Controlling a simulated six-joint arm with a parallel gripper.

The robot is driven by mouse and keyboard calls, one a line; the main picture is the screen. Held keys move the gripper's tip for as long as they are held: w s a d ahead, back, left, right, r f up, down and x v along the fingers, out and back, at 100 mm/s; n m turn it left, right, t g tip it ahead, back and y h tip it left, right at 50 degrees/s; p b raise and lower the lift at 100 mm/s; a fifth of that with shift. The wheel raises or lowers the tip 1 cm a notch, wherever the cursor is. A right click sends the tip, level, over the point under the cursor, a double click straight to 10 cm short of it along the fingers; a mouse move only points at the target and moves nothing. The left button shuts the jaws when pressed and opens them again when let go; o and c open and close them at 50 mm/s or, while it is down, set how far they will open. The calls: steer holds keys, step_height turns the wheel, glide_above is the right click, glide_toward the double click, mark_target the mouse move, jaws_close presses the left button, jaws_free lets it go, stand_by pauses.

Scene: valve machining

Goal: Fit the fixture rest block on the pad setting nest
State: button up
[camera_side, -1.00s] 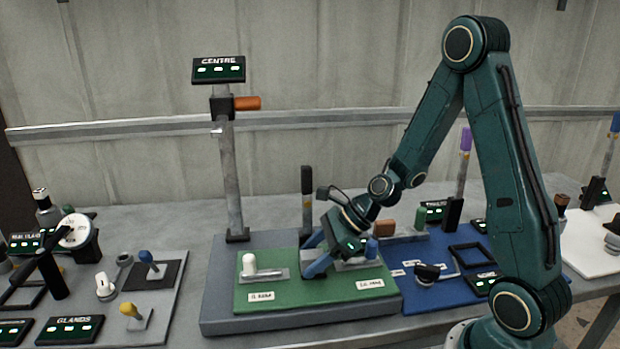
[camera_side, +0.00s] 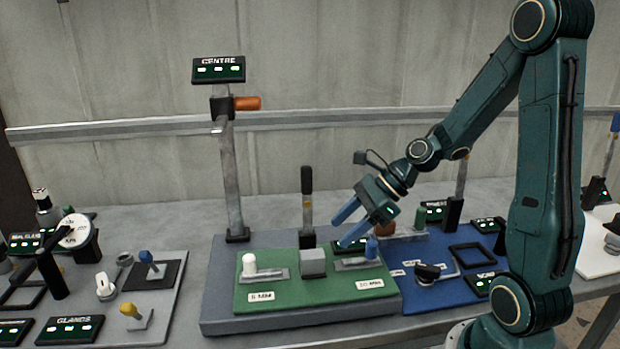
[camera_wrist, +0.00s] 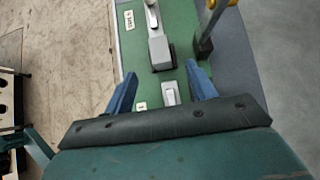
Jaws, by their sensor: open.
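In the wrist view a grey block (camera_wrist: 160,52) shows on the green plate beyond the fingers. No separate nest can be made out under the block; its seat is hidden. My gripper (camera_side: 339,232) is open and empty, above and to the right of the block, clear of it. Its two blue fingers also show apart in the wrist view (camera_wrist: 162,72).
A black post (camera_side: 307,205) stands just behind the block. A blue mat (camera_side: 432,299) with fixtures lies right; a CENTRE sign (camera_side: 218,69) stands behind.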

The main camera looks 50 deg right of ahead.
steer(key=shift+v, duration=1.95)
steer(key=shift+a, duration=0.15)
steer(key=s+a+r+n+h, duration=0.3)
steer(key=s+n, duration=0.3)
steer(key=n, duration=0.7)
steer(key=s+a+r+n+h, duration=0.3)
steer(key=s+r+n, duration=0.2)
steer(key=n, duration=0.9)
steer(key=shift+s+r+g, duration=0.2)
steer(key=shift+s+g, duration=0.2)
steer(key=shift+s, duration=0.65)
